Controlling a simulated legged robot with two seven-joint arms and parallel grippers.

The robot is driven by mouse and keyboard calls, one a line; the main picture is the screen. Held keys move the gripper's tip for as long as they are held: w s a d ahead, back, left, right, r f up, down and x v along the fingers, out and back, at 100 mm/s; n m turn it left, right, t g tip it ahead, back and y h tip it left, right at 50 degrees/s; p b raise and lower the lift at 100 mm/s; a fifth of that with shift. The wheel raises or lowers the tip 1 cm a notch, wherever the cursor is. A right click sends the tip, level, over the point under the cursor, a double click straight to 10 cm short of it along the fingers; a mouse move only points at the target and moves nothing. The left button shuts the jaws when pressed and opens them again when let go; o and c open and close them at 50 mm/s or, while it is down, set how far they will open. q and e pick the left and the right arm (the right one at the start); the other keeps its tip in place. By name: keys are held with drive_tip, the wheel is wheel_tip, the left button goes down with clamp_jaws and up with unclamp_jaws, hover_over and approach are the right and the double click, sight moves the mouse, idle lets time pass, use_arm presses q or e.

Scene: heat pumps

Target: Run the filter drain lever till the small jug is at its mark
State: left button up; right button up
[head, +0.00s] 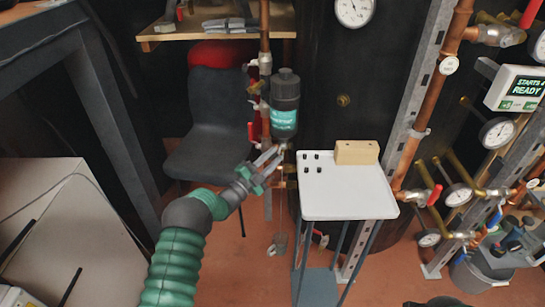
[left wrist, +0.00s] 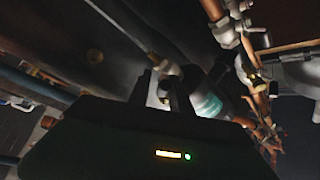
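The filter (head: 285,103) is a dark canister with a green label on the copper pipe; its lower end also shows in the left wrist view (left wrist: 207,104). A pale metal drain fitting (head: 284,147) sits at its bottom; the lever cannot be made out clearly. My left gripper (head: 274,156) is at this fitting, its fingers apart. In the left wrist view the two dark fingers (left wrist: 165,92) stand either side of a pale metal fitting; contact cannot be told. A small clear vessel, seemingly the small jug (head: 281,243), is low beneath the filter; its mark and level are unreadable.
A white-topped stand (head: 345,200) with a wooden block (head: 357,152) and several small dark pieces is right of the filter. A dark chair (head: 215,110) is behind. Pipes, valves and gauges crowd the right, with a display (head: 517,88) reading READY. A grey bucket (head: 480,275) stands lower right.

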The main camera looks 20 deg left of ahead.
use_arm(q)
drive_tip(key=shift+a+r, duration=0.1)
drive_tip(key=shift+s+a, duration=0.1)
drive_tip(key=shift+s, duration=0.05)
drive_tip(key=p+v, duration=0.4)
drive_tip(key=v, duration=1.2)
drive_tip(key=shift+s+f, duration=0.15)
drive_tip(key=shift+f, duration=0.05)
drive_tip(key=shift+a, duration=0.15)
